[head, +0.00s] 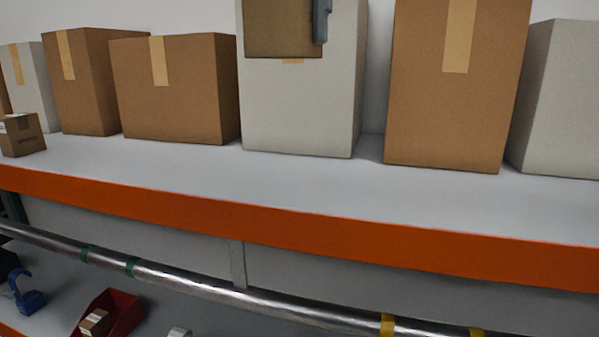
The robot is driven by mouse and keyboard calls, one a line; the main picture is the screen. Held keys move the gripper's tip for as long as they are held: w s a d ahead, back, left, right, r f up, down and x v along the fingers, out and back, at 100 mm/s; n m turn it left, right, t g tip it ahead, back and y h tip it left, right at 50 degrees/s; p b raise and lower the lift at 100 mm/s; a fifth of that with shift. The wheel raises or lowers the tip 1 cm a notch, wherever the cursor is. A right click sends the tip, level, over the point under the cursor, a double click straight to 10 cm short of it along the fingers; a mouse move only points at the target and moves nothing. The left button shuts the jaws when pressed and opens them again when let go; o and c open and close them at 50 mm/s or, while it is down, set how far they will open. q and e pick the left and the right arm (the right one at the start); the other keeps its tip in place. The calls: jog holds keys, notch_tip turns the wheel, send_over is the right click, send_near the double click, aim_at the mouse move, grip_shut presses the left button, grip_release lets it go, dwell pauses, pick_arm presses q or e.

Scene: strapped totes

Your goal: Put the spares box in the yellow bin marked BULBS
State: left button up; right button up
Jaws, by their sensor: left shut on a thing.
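A brown box (283,28) hangs at the top edge of the head view, in front of a tall white carton. My left gripper (321,20) is at its right side and is shut on it; only a grey-blue part of the gripper shows. The box's top is cut off by the picture edge and no label on it can be read, so I cannot tell if it is the spares box. No yellow bin and no BULBS mark are in view. My right gripper is not in view.
A shelf with an orange front edge (300,232) bears several large cartons and a small brown box (22,135).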

aim_at(279, 22)
pick_arm(q)
jog(key=s, duration=0.2)
jog(key=s+f+m, duration=0.1)
jog(key=shift+a+f, duration=0.1)
jog(key=shift+a, duration=0.25)
jog(key=shift+m, duration=0.9)
jog(key=w+f, duration=0.1)
jog(key=f, duration=0.1)
jog(key=w+a+f, duration=0.1)
jog(key=shift+w+a+f, duration=0.15)
jog(key=shift+w+f, duration=0.15)
jog(key=shift+f, duration=0.05)
jog(key=w+a+f+m, duration=0.1)
jog(key=a+f+m, duration=0.5)
jog(key=f, duration=1.1)
jog(key=w+a+f+m, duration=0.1)
jog(key=a+f+m, duration=0.6)
jog(key=f+m, duration=0.6)
jog(key=w+a+f+m, duration=0.2)
jog(key=a+f+m, duration=0.4)
jog(key=f, duration=1.4)
jog(key=m, duration=0.4)
jog(key=shift+a+f+m, duration=0.15)
jog(key=shift+f+m, duration=0.15)
jog(key=shift+f, duration=0.05)
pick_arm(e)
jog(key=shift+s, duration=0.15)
pick_arm(q)
jog(key=shift+w, duration=0.1)
